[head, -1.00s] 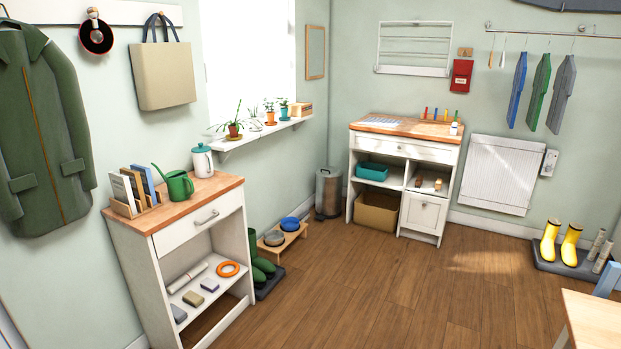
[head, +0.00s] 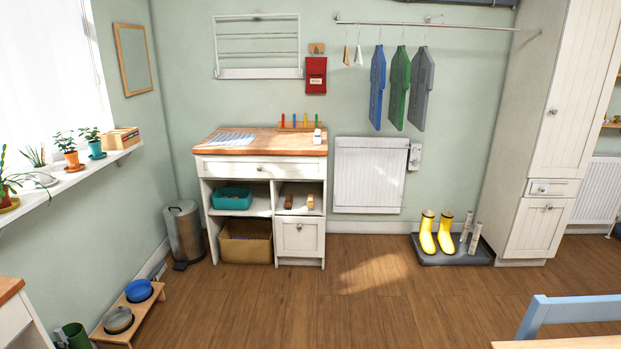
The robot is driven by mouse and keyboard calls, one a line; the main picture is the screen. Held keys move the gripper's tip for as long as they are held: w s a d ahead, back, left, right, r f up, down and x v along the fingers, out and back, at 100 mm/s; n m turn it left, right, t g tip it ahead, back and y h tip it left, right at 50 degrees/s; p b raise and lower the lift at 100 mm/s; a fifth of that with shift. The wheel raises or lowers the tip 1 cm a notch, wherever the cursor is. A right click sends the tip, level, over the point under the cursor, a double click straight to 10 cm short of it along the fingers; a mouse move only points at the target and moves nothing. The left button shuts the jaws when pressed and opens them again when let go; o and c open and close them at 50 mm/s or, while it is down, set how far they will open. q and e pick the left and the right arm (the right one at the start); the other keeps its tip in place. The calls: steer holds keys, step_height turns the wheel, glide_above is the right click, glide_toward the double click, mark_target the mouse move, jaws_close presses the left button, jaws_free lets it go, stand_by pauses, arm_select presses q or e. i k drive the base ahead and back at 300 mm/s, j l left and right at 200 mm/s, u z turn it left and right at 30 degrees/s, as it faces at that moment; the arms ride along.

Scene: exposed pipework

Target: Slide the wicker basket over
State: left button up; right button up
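The wicker basket (head: 246,248) is brown and box-shaped. It sits in the lower left opening of the white cabinet (head: 303,264) with the wooden top, against the far wall. Its open top faces up, and something inside is too dark to make out. A teal bin (head: 232,198) stands on the shelf above it. Neither of my grippers shows in the head view.
A metal pedal bin (head: 184,233) stands just left of the cabinet. Yellow boots (head: 436,233) stand on a grey tray at the right. Pet bowls on a wooden stand (head: 129,308) are at the lower left. A blue chair (head: 575,310) and table edge are at the lower right. The middle floor is clear.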

mark_target(259, 248)
steer(key=i+u, duration=0.15)
steer(key=i, duration=0.45)
steer(key=i+u, duration=0.1)
steer(key=i, duration=0.55)
steer(key=i+l+u, duration=0.15)
steer(key=i, duration=0.45)
steer(key=i+l+u, duration=0.1)
steer(key=i, duration=0.55)
steer(key=i+z, duration=0.1)
steer(key=i, duration=0.4)
steer(key=i+j+z, duration=0.15)
steer(key=i, duration=0.3)
steer(key=i+j+z, duration=0.1)
steer(key=i, duration=0.4)
steer(key=i+j+z, duration=0.15)
steer(key=i, duration=0.3)
steer(key=j, duration=0.1)
